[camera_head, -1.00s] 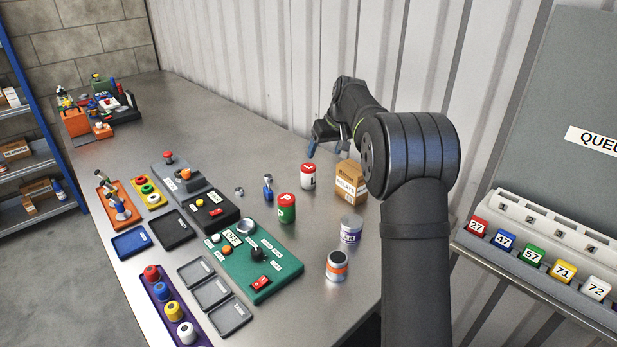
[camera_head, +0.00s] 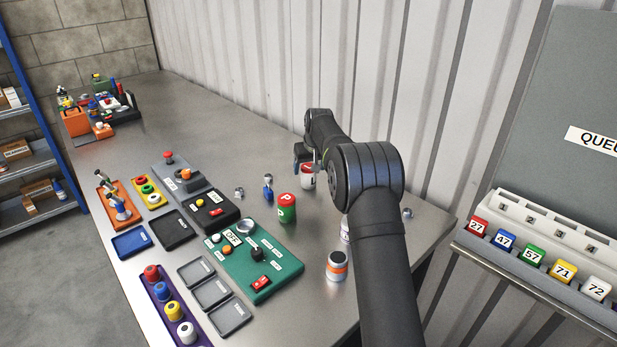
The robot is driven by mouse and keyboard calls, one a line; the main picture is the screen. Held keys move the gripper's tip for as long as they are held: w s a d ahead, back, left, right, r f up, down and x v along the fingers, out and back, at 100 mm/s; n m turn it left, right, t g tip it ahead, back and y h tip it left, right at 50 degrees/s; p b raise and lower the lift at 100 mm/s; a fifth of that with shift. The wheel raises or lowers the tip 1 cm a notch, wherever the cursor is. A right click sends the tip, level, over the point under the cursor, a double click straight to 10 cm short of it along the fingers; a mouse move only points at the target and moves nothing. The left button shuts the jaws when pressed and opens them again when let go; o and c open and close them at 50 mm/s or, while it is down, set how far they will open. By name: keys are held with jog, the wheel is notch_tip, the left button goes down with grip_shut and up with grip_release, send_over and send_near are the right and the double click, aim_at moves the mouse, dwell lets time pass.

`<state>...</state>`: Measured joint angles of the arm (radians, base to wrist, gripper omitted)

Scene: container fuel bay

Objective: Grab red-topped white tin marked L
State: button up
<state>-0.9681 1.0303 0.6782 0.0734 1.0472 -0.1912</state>
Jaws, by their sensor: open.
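The white tin with a red top (camera_head: 307,182) stands upright on the metal bench, near the corrugated wall. My gripper (camera_head: 306,165) is at the tin's top, with its fingers partly overlapping the red lid in this view. The jaws are open. The lid's mark is mostly covered now, and I cannot tell whether the fingers touch the tin or straddle it.
A green tin with a red top marked P (camera_head: 287,208) stands just in front. A white tin with an orange band (camera_head: 337,266) is nearer the front edge. My arm hides much of the right side.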

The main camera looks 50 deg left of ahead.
aim_at(309, 176)
jog(key=x, duration=0.4)
jog(key=shift+s+d+f, duration=0.2)
jog(key=shift+d+f, duration=0.1)
jog(key=shift+f, duration=0.15)
jog(key=shift+w+a+f, duration=0.1)
jog(key=shift+a+f, duration=0.1)
jog(key=shift+f, duration=0.15)
jog(key=c, duration=1.2)
